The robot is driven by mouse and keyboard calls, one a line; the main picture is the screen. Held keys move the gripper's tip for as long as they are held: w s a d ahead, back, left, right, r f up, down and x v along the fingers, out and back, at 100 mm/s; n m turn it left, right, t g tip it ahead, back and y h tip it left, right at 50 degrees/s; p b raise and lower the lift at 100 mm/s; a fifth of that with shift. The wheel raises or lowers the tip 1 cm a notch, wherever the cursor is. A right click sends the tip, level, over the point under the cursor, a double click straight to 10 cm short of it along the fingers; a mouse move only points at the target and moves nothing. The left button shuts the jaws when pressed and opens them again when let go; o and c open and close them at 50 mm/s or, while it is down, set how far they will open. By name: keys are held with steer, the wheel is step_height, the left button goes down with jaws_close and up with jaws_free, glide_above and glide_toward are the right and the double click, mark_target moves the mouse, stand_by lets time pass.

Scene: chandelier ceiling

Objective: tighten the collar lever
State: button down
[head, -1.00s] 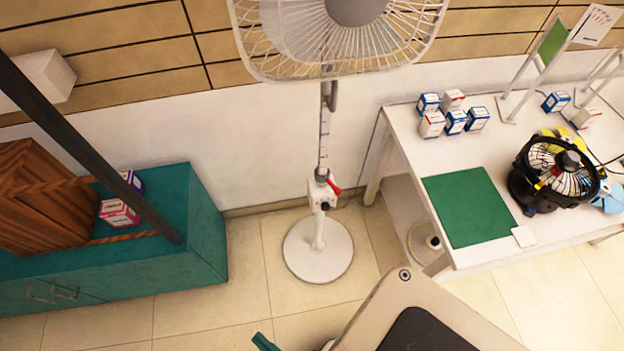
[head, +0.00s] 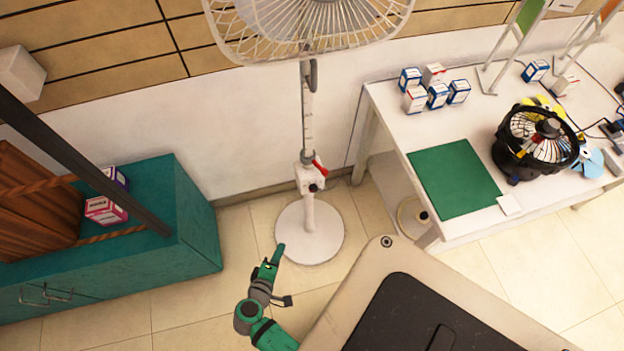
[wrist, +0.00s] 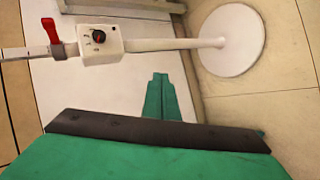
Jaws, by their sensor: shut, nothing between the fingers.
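A white pedestal fan stands on the floor by the wall, with a round base (head: 309,231) and a pole (head: 307,110). The red collar lever (head: 320,168) sits on the pole just above the control box (head: 309,179). In the wrist view the fan lies sideways, with the red lever (wrist: 51,31) at upper left and the box with its dial (wrist: 98,38) beside it. My green gripper (head: 279,250) is in front of the fan's base, lower than the lever and apart from it. Its fingers (wrist: 160,78) are shut together and empty.
A teal cabinet (head: 190,230) with small boxes stands at left. A white table (head: 395,115) at right holds a green mat (head: 454,178), several small boxes and a small black fan (head: 537,145). Tiled floor around the fan's base is clear.

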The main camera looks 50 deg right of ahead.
steer(key=w+d+r+m+g+h, duration=0.3)
steer(key=w+d+r+g+h, duration=0.1)
steer(key=d+r, duration=0.25)
steer(key=m+g+h, duration=0.2)
steer(key=m+g, duration=0.1)
steer(key=g, duration=0.1)
glide_toward(322, 173)
steer(key=shift+n+h, duration=0.3)
steer(key=x, duration=0.5)
steer(key=shift+s+d+f, duration=0.1)
steer(key=shift+s+f, duration=0.15)
steer(key=shift+f, duration=0.05)
steer(key=shift+d, duration=0.5)
